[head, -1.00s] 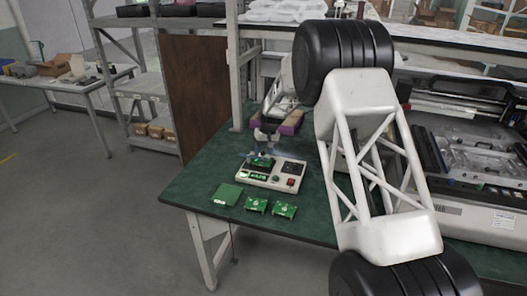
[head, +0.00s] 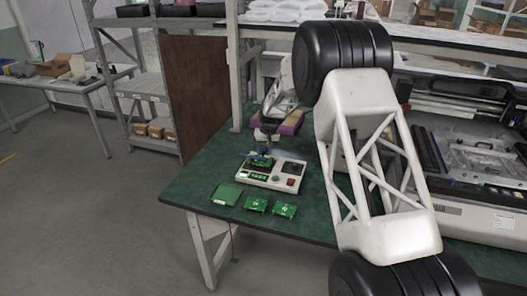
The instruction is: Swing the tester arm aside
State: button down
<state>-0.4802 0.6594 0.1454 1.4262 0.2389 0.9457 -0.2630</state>
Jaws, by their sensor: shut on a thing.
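The tester (head: 272,184) is a pale box on the green bench, with a dark panel, a red button and a small lit green display on top. A green circuit board (head: 258,163) sits at its back left. My gripper (head: 266,149) is over the back of the tester, low and close to that board. It is shut on the tester arm, which is small and mostly hidden by the fingers. The exact grip and the arm's angle are too small to make out.
A flat green board (head: 227,194) and two populated boards (head: 256,204) (head: 285,210) lie in front of the tester. A purple-and-tan block (head: 291,123) lies behind it. A large machine (head: 470,165) fills the right. The bench (head: 190,184) is clear at left.

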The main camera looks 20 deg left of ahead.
jog(key=shift+w+n, duration=0.15)
jog(key=shift+n, duration=0.15)
jog(key=n, duration=0.1)
jog(key=w+n, duration=0.2)
jog(key=shift+w+a+n+g+h, duration=0.15)
jog(key=shift+a+n+g+h, duration=0.15)
jog(key=shift+n, duration=0.1)
jog(key=n, duration=0.1)
jog(key=w+a+n, duration=0.1)
jog(key=n, duration=0.1)
jog(key=w+n, duration=0.1)
jog(key=shift+w+a+n+h, duration=0.1)
jog(key=shift+a+n+h, duration=0.2)
jog(key=shift+h, duration=0.1)
jog(key=a+n, duration=0.1)
jog(key=n, duration=0.1)
jog(key=w+a+n, duration=0.1)
jog(key=n, duration=0.1)
jog(key=shift+w+a+n+h, duration=0.2)
jog(key=shift+n+h, duration=0.1)
jog(key=shift+h, duration=0.1)
jog(key=shift+w+a+n+h, duration=0.1)
jog(key=shift+a+n+h, duration=0.1)
jog(key=shift+a+n, duration=0.7)
jog(key=shift+w+a+n+h, duration=0.1)
jog(key=shift+a+n+h, duration=0.2)
jog(key=shift+n, duration=1)
jog(key=shift+a, duration=0.1)
